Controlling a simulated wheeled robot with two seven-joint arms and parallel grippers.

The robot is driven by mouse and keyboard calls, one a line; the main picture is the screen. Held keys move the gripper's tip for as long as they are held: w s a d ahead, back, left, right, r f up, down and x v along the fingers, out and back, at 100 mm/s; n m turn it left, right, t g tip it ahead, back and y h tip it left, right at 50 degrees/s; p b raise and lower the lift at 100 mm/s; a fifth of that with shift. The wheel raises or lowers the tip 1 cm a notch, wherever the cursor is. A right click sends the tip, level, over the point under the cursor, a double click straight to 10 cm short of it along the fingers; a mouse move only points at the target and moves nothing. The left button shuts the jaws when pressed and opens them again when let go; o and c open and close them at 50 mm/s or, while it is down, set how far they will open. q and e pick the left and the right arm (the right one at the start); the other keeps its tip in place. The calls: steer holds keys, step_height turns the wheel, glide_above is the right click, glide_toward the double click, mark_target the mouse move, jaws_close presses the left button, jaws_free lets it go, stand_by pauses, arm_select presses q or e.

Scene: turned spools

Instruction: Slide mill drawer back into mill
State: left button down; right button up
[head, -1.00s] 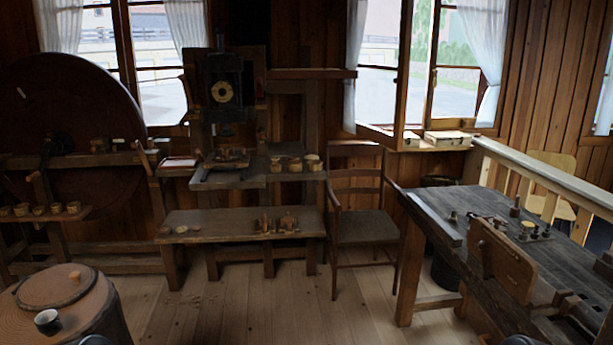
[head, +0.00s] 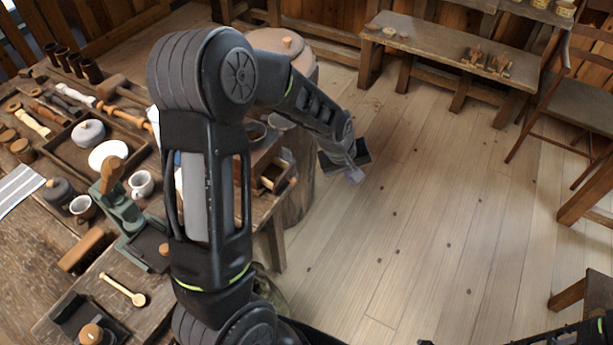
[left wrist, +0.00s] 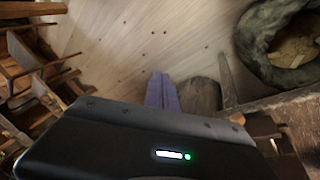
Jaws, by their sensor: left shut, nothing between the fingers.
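The mill (head: 262,142) is a small wooden box near the table's right edge in the head view, partly hidden behind my left arm. The mill drawer (head: 274,174) is a small open-topped wooden box with a round knob, and it sticks out of the mill's front towards the table edge. My left gripper (head: 354,176) is beyond the table edge, to the right of the drawer and apart from it, above the floor. Its fingers are shut and empty; they also show in the left wrist view (left wrist: 162,92).
The wooden table (head: 105,285) is crowded with cups, spoons, a green plane-like tool (head: 118,208) and a tray (head: 70,150). The floor (head: 430,210) to the right is open.

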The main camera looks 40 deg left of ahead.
arm_select(q)
steer(key=s+a+r+n+g+y, duration=0.1)
steer(key=s+a+r+n+g, duration=0.3)
steer(key=n, duration=0.6)
steer(key=s+a+r, duration=0.2)
steer(key=a, duration=0.1)
steer(key=shift+a, duration=0.2)
arm_select(e)
steer(key=shift+w+d, duration=0.1)
steer(key=shift+w, duration=0.2)
arm_select(q)
steer(key=shift+f, duration=0.15)
steer(key=a+f+p, duration=0.2)
steer(key=a+f, duration=0.2)
steer(key=f, duration=0.6)
steer(key=shift+s+p, duration=0.15)
steer(key=shift+p, duration=0.25)
arm_select(e)
steer(key=shift+s+d+r, duration=0.1)
steer(key=shift+s+r, duration=0.1)
steer(key=shift+r, duration=1.05)
